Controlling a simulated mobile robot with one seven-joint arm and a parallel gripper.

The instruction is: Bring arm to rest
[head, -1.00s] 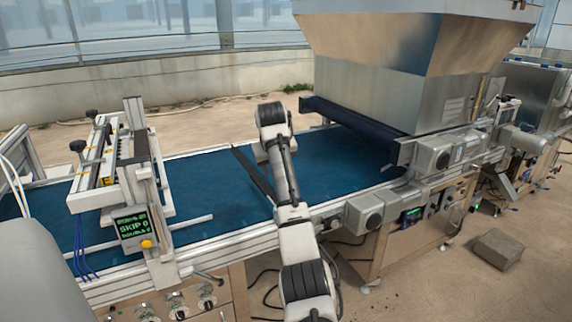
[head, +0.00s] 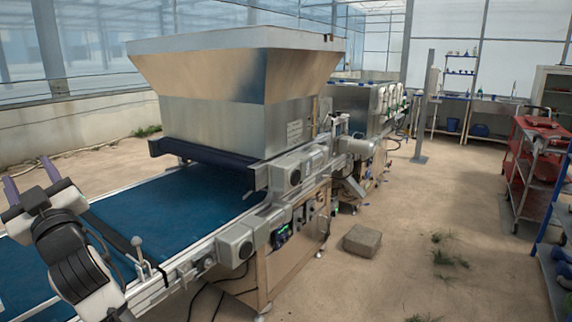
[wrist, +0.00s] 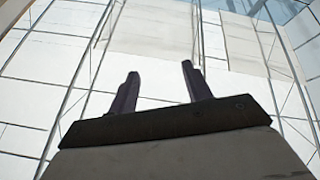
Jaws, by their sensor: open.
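My gripper (head: 29,178) shows at the left edge of the head view, with its two dark fingers pointing up. In the wrist view my gripper (wrist: 160,70) has its two fingers apart with nothing between them. Behind the fingers there I see only pale roof or wall panels and thin frame bars. My white and black arm is bent at the lower left of the head view, in front of the blue conveyor belt (head: 175,210), and hides part of it.
A large metal hopper (head: 235,75) stands over the far end of the belt. Grey motor boxes (head: 236,245) stick out along the machine's near side. A grey block (head: 362,241) lies on the floor. A red cart (head: 535,150) stands at the right. The floor between is mostly open.

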